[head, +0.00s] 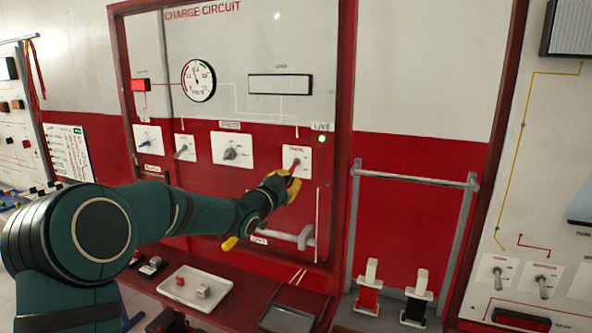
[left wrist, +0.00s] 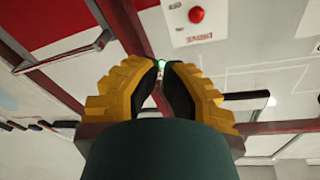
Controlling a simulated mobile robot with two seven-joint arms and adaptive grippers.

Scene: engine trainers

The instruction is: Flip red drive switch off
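The red drive switch (head: 295,164) is a small red lever on a white plate at the right of the charge circuit panel's red band. In the left wrist view its round red end (left wrist: 196,14) shows at the top, on the white plate (left wrist: 212,30). My left gripper (head: 293,188) is just below the switch in the head view, its yellow fingers close to the plate. Contact with the lever cannot be told. My right gripper is not in view.
Grey knobs (head: 232,153) sit to the left. A tray (head: 194,290) rests on the red ledge below. A metal rail (head: 415,179) stands to the right.

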